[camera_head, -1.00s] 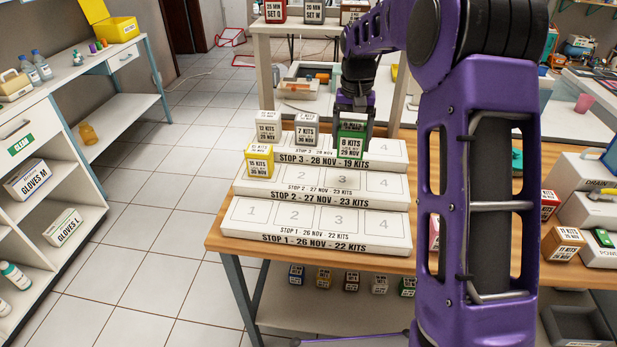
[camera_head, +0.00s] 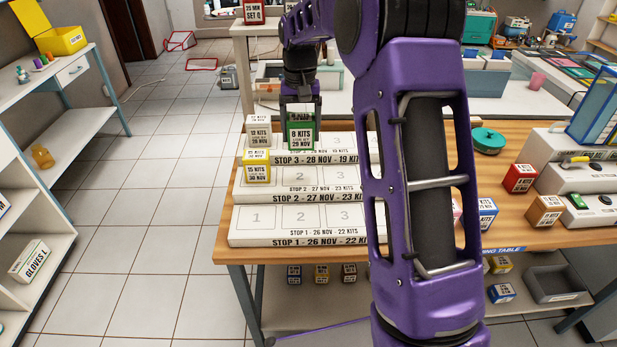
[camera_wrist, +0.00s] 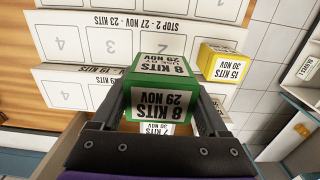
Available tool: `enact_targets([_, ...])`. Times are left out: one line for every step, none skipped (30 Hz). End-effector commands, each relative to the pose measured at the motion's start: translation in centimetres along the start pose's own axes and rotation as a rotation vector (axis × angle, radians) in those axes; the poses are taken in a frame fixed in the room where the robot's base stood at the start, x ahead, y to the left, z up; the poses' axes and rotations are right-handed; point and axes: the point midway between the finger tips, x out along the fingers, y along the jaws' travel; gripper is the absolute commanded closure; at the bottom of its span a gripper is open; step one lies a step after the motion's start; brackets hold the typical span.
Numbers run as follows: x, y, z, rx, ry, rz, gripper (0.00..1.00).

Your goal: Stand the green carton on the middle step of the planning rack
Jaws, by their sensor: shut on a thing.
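My gripper (camera_head: 301,108) is shut on the green carton (camera_head: 300,134), labelled 8 KITS, 29 NOV. The carton is upright, with a finger on each side; it also shows in the wrist view (camera_wrist: 163,92). In the head view it overlaps the top step near slot 2; its height above the step is hard to tell. The planning rack (camera_head: 300,240) has three steps. Its middle step (camera_head: 305,178), STOP 2, bears a yellow carton (camera_head: 256,172) at slot 1. Slot 2 there looks bare; my arm hides the rack's right end in the head view.
A white carton (camera_head: 258,133) stands on the top step's slot 1. Another white carton, 7 KITS (camera_wrist: 156,129), is partly hidden behind the green one in the wrist view. Red (camera_head: 520,178) and other cartons stand right of my arm on the wooden table (camera_head: 500,150).

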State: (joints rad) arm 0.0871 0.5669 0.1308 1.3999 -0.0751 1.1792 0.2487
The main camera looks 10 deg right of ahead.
Motion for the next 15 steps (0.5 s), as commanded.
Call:
enact_targets([0.0, 0.0, 0.0, 0.000, 0.000, 0.000, 0.80])
enact_targets([0.1, 0.0, 0.0, 0.000, 0.000, 0.000, 0.80])
enact_targets([0.6, 0.1, 0.0, 0.000, -0.002, 0.001, 0.80])
enact_targets([1.0, 0.1, 0.0, 0.000, -0.002, 0.001, 0.80])
enact_targets([1.5, 0.1, 0.0, 0.001, -0.002, 0.000, 0.80])
enact_targets([2.3, 0.1, 0.0, 0.001, -0.003, 0.001, 0.80])
enact_targets([2.8, 0.1, 0.1, 0.001, -0.003, 0.001, 0.80])
enact_targets([3.3, 0.1, 0.1, 0.001, -0.003, 0.001, 0.80])
enact_targets([3.9, 0.1, 0.0, 0.001, -0.003, 0.001, 0.80])
enact_targets([4.2, 0.1, 0.0, 0.001, -0.002, 0.001, 0.80])
enact_targets([4.5, 0.1, 0.0, 0.001, 0.000, 0.001, 0.80])
enact_targets([4.8, 0.1, 0.0, 0.000, 0.000, 0.001, 0.80])
enact_targets([4.9, 0.1, 0.0, 0.000, 0.000, 0.001, 0.80])
enact_targets([5.1, 0.1, 0.0, 0.000, -0.001, 0.001, 0.80])
enact_targets([5.4, 0.1, 0.0, 0.000, -0.001, 0.001, 0.80])
